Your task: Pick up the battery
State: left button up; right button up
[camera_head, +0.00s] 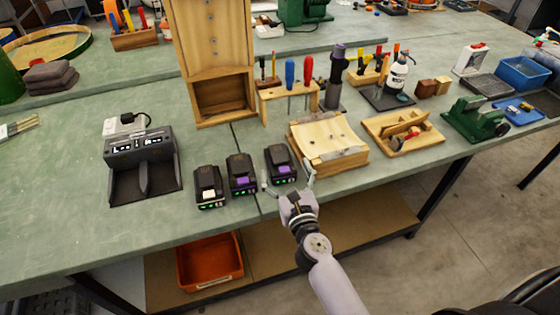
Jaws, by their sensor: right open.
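Three black batteries stand in a slanting row near the front edge of the green bench. The left battery (209,188) has a white patch on its front. The middle battery (242,174) and the right battery (281,165) have purple patches. All three show small green lights. My right gripper (289,180) is open at the bench's front edge, just in front of and to the right of the right battery. I cannot tell if a finger touches that battery. My left gripper is not in view.
A dark charger dock (143,165) stands left of the batteries. A wooden block (328,140) sits close to the right of my gripper. A screwdriver rack (290,92) and a tall wooden box (212,60) stand behind. An orange bin (210,262) is on the lower shelf.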

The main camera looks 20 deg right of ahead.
aim_at(282, 162)
jog(key=w, duration=0.6)
jog(key=shift+d, duration=0.15)
jog(key=shift+s, duration=0.15)
jog(key=shift+c, duration=0.4)
jog(key=c, duration=1.4)
jog(key=shift+r, duration=0.1)
